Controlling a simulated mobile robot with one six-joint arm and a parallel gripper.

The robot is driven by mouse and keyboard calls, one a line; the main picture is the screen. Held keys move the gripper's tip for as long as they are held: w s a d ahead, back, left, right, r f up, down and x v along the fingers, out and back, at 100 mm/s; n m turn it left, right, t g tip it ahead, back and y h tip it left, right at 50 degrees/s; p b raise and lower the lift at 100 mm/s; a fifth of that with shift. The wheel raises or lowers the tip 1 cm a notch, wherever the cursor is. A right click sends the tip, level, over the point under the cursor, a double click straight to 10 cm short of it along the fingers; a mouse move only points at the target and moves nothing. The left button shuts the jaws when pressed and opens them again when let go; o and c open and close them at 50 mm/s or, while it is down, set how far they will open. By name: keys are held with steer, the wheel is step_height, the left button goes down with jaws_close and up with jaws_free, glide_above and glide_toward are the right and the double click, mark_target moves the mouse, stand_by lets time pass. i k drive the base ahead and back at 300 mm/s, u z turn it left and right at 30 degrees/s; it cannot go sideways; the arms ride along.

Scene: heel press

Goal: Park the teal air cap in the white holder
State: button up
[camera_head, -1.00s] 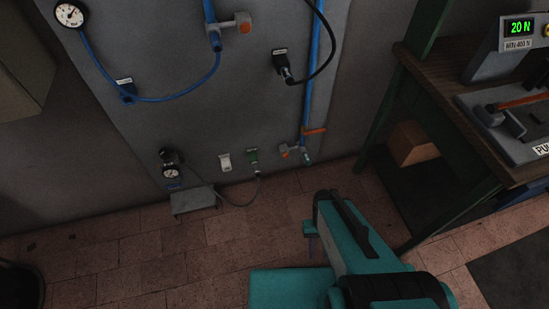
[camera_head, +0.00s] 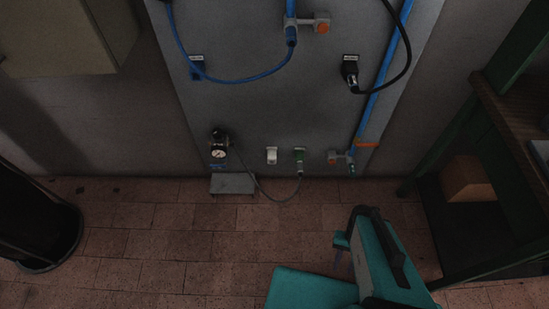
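The white holder (camera_head: 271,155) is a small white clip low on the grey wall panel. A green holder or fitting (camera_head: 299,157) is just right of it, with a thin dark cord hanging from its lower end. A small teal piece (camera_head: 351,168), possibly the air cap, is at the lower end of the blue pipe's valve, farther right. It is too small to be sure. The white holder looks empty. My teal arm is at the bottom right, well in front of the panel. I cannot make out my gripper's fingers.
A pressure gauge (camera_head: 219,153) sits above a small grey step (camera_head: 232,184). An orange-handled valve (camera_head: 340,157) is on the right pipe. A workbench (camera_head: 515,110) with a cardboard box (camera_head: 467,180) stands right, a dark bin (camera_head: 35,220) left. The tiled floor before the panel is clear.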

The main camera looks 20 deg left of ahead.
mark_target(352, 172)
steer(key=u, duration=0.45)
steer(key=k, duration=1.35)
steer(key=u, duration=0.85)
steer(key=i, duration=0.75)
steer(key=u, duration=0.4)
